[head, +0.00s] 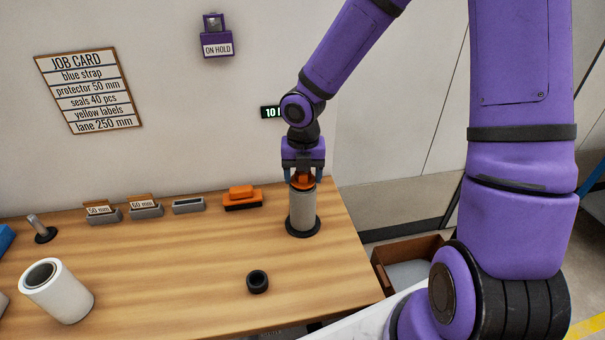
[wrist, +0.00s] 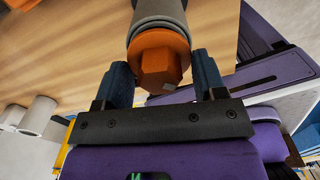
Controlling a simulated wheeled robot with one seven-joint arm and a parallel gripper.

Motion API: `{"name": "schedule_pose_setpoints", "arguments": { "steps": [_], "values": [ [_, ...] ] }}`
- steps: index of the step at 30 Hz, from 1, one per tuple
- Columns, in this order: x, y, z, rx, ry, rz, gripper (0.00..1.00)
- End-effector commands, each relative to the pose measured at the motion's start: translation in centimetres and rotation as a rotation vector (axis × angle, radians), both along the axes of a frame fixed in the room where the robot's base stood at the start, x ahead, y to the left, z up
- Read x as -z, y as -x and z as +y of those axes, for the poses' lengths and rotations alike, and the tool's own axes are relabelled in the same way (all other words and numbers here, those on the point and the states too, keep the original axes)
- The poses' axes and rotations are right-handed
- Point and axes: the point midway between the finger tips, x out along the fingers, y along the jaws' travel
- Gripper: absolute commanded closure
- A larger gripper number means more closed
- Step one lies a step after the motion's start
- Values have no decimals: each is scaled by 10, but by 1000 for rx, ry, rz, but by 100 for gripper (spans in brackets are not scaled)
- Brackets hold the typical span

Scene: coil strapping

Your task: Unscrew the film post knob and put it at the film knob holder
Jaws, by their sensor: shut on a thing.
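The orange film post knob (head: 302,181) sits on top of the grey film roll (head: 302,209), which stands upright on a round black base at the back right of the table. My gripper (head: 304,176) points down from above, its fingers on either side of the knob. In the wrist view, the knob (wrist: 160,62) shows its faceted orange grip between the two dark blue fingers of my gripper (wrist: 165,80), with the roll beyond it. My gripper is shut on the knob. I cannot tell which thing is the film knob holder.
An orange and black tool (head: 242,197) and several small grey holders (head: 188,205) line the back edge. A black ring (head: 258,281) lies near the front. A brown bin (head: 408,262) is beyond the right edge. The table's middle is clear.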

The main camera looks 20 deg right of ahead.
Motion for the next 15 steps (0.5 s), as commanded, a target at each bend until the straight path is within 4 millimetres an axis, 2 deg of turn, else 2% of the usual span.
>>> {"name": "schedule_pose_setpoints", "arguments": {
  "steps": [7, 15],
  "values": [
    [1, 1, -2, -312, -1, 3, 74],
    [1, 1, -2, -368, 0, 2, 74]
  ]
}}
